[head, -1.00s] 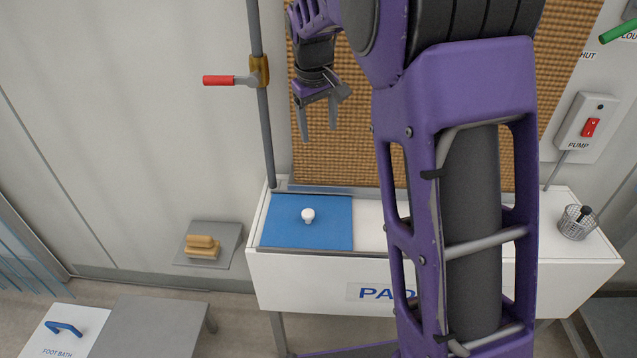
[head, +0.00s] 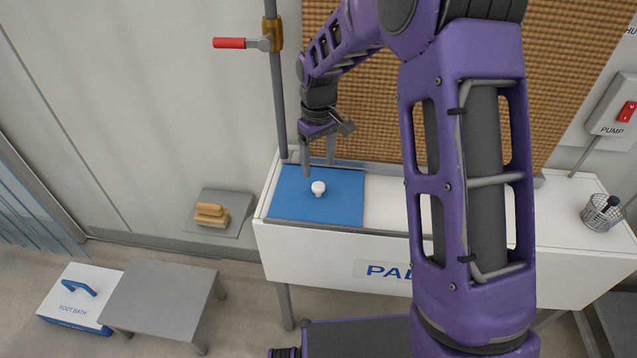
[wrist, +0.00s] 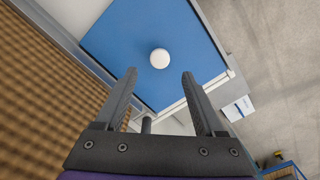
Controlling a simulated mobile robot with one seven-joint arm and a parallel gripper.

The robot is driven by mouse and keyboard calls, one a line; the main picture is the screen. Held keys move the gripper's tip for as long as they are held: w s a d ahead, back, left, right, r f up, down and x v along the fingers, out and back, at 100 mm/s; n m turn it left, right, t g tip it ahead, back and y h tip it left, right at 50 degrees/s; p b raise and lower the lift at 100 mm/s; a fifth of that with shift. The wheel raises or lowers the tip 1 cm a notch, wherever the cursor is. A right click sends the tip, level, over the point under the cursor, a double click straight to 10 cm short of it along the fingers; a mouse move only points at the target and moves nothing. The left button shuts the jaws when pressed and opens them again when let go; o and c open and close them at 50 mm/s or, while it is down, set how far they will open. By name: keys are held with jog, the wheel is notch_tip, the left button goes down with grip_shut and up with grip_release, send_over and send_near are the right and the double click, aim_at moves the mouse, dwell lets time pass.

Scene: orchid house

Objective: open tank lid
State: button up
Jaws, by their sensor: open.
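The tank lid (head: 290,200) is a flat blue panel at the left end of the white tank's top, and it lies closed. A round white knob (head: 318,188) stands up from its middle. In the wrist view the blue lid (wrist: 115,45) fills the upper middle, with the knob (wrist: 160,58) beyond the fingertips. My gripper (head: 318,170) is open and empty, above and behind the knob and apart from it. The wrist view shows both fingers (wrist: 158,76) spread with nothing between them.
The white tank (head: 320,246) stands against a woven brown pad (head: 385,110). A valve with a red handle (head: 230,43) sits on the pipe at the left. A wire cup (head: 601,212) stands at the tank's right end. A small shelf holds a brush (head: 211,213).

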aim_at(319, 185)
notch_tip(319, 185, down, 7)
jog(key=shift+r+b, duration=0.2)
jog(key=shift+b, duration=0.15)
grip_shut()
dwell(1.3)
